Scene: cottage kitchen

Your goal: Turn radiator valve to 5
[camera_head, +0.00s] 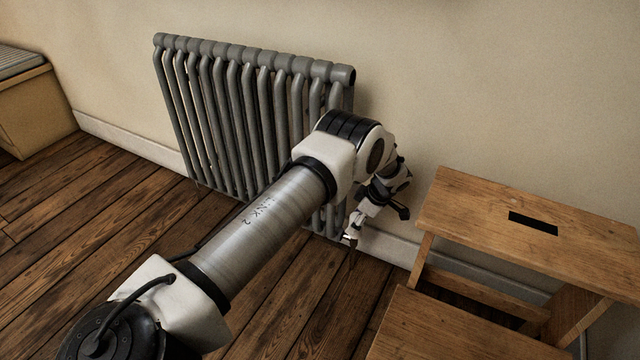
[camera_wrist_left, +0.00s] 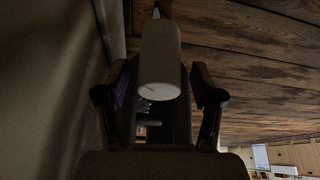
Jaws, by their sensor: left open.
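The grey ribbed radiator (camera_head: 235,110) stands against the wall in the head view. In the left wrist view a pale, rounded cylindrical valve head (camera_wrist_left: 160,65) lies between the two dark fingers of my left gripper (camera_wrist_left: 159,80). A short dark mark shows on its near end face, but I cannot read a number. The fingers are apart, with a gap visible on each side of the valve head. In the head view my left gripper (camera_head: 353,227) is low at the radiator's right end, and my arm hides part of the radiator. My right gripper is not in view.
A wooden step stool (camera_head: 530,215) with a dark slot stands close to the right of my left gripper. The baseboard (camera_head: 130,143) runs along the wall. A wooden bench (camera_head: 35,105) is at the far left. The plank floor (camera_head: 90,220) is clear in front of the radiator.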

